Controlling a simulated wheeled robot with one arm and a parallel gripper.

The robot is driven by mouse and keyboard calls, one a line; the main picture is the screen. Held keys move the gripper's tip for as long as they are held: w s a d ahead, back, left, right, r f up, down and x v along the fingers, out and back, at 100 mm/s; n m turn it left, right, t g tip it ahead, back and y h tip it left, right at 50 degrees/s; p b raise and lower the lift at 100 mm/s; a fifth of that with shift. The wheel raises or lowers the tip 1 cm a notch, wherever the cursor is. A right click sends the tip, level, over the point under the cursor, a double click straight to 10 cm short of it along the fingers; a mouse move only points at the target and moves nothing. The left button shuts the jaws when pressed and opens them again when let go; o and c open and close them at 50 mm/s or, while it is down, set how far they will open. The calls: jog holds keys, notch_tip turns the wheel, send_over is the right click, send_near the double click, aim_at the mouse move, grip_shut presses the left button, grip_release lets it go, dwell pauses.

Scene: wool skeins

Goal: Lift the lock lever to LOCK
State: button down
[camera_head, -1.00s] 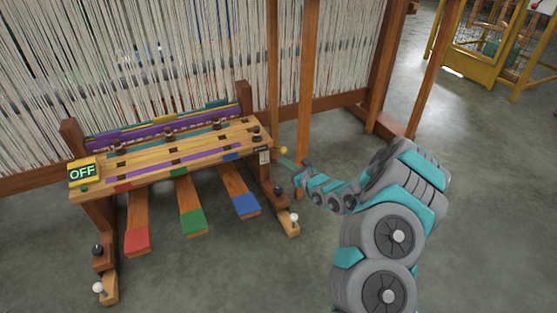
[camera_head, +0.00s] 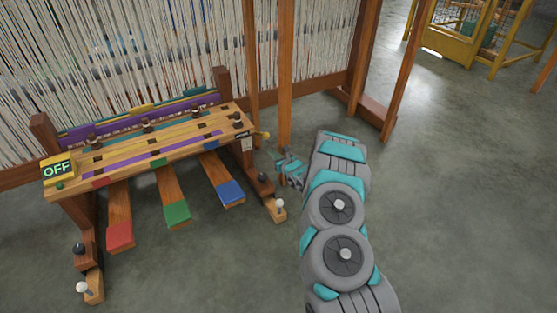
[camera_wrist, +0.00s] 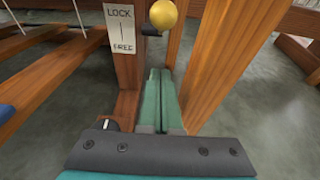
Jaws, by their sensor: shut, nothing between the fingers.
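The lock lever (camera_wrist: 152,32) is a short dark arm with a yellow ball knob (camera_wrist: 163,14), beside a LOCK/FREE label (camera_wrist: 121,28) on a wooden post in the wrist view. The lever is near the LOCK word, slightly below it. In the head view the knob (camera_head: 265,135) sticks out at the right end of the wooden bench. My gripper (camera_wrist: 160,73) is shut and empty, its two teal fingers side by side, with their tips below the knob in the wrist view. I cannot tell if they touch it. In the head view my gripper (camera_head: 281,163) is small, right of the post.
The bench carries a display (camera_head: 57,170) reading OFF, and red, green (camera_head: 177,212) and blue (camera_head: 231,193) pedals. Upright wooden loom posts (camera_head: 285,80) stand close behind my gripper. The floor (camera_head: 450,200) to the right is clear.

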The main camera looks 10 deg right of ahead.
jog(key=shift+w+a+r, duration=0.25)
jog(key=shift+w+r, duration=0.35)
jog(key=shift+r, duration=0.2)
jog(key=shift+w+a+r, duration=0.25)
jog(key=shift+w+r, duration=0.35)
jog(key=shift+r, duration=0.2)
jog(key=shift+w+r+g+b, duration=0.2)
jog(key=shift+r+g+b, duration=0.1)
jog(key=shift+r, duration=0.2)
jog(key=shift+w+r+g+b, duration=0.2)
jog(key=shift+r+g, duration=0.1)
jog(key=shift+r, duration=0.15)
